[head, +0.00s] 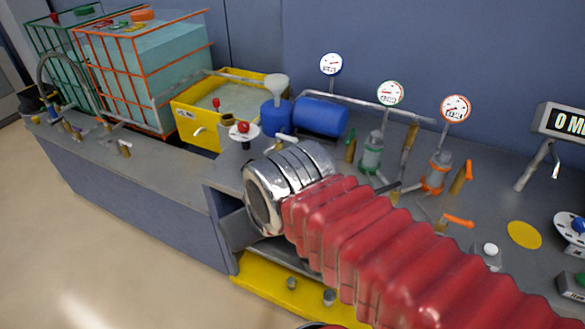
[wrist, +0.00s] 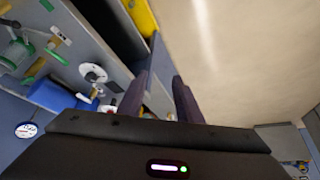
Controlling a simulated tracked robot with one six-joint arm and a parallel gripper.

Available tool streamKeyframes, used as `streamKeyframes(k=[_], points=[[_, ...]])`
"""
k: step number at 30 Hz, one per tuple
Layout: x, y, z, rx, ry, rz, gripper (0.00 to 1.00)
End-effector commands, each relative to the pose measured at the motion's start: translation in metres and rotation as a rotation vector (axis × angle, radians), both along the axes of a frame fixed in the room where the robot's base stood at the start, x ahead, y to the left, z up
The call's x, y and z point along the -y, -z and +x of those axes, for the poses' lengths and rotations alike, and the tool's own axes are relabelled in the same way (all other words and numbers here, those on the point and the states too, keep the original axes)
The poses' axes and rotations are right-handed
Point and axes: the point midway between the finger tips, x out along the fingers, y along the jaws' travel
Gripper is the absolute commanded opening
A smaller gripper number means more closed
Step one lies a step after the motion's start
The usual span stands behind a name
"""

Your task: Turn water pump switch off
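A round white dial with a red knob (head: 243,128) stands on the bench beside a blue cylindrical pump (head: 320,116) in the head view. A second white dial with a blue knob (head: 577,225) is at the right edge. I cannot read labels that tell which is the water pump switch. In the wrist view a white dial (wrist: 93,73) lies left of my gripper (wrist: 160,85), near the blue pump (wrist: 50,96). My gripper's two dark fingers are apart with nothing between them.
A yellow tub (head: 195,127) of liquid with a funnel (head: 276,86) and orange-framed tank (head: 150,75) stand left. Gauges (head: 390,93), valves and an orange lever (head: 459,221) crowd the bench behind my arm. The floor (head: 90,240) in front is clear.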

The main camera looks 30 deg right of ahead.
Motion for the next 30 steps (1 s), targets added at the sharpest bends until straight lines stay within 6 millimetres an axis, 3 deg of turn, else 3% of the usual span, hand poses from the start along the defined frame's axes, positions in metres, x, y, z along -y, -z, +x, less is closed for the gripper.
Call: streamKeyframes(k=[8,11,21,30], points=[[0.005,-0.008,0.011,-0.02,0.052,0.018,0.52],[0.018,-0.015,0.023,-0.041,0.109,0.039,0.54],[0.052,-0.038,0.081,-0.135,0.386,0.126,0.54],[0.092,-0.043,0.134,-0.21,0.643,0.198,0.54]])
